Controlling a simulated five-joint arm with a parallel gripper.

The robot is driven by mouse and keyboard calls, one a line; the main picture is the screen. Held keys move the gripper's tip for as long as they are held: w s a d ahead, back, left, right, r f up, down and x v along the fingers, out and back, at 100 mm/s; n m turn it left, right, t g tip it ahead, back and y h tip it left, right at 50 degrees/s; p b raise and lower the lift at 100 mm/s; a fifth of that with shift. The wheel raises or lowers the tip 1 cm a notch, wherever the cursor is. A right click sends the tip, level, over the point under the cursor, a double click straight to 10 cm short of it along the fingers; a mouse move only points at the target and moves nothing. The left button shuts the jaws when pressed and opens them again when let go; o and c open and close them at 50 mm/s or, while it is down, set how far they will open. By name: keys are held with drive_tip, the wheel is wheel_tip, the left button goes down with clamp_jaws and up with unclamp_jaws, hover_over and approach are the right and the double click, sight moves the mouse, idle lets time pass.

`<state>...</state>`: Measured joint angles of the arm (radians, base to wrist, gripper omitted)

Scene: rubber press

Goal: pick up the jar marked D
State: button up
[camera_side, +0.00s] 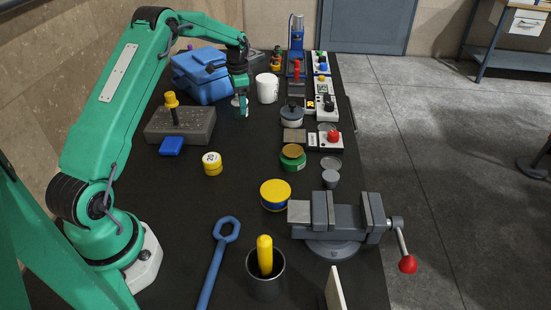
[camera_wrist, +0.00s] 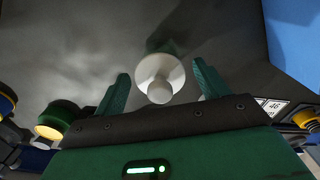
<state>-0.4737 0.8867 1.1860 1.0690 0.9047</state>
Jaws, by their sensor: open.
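My gripper (camera_side: 240,100) hangs low over the far left part of the dark table, between a blue box and a white mug. In the wrist view it is open, with a green finger (camera_wrist: 160,86) on either side. A small thing with a white round top and knob (camera_wrist: 160,78) and a green body lies between the fingers, apart from both. In the side view it is mostly hidden at the fingers. No letter D is readable on anything.
The blue box (camera_side: 204,76) is close left of my gripper; the white mug (camera_side: 267,88) is close right. A grey block with a yellow-topped post (camera_side: 180,126) stands nearer. A lidded pot (camera_side: 291,115), control boxes and a vise (camera_side: 335,217) line the right side. The centre table is mostly clear.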

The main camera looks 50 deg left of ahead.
clamp_jaws()
drive_tip(key=shift+r, duration=0.15)
idle(0.4)
drive_tip(key=shift+r, duration=1.6)
drive_tip(key=d+r, duration=0.7)
drive_tip(key=d, duration=0.4)
drive_tip(key=shift+s+d+r, duration=0.3)
drive_tip(key=shift+s+d, duration=0.05)
drive_tip(key=shift+s, duration=0.05)
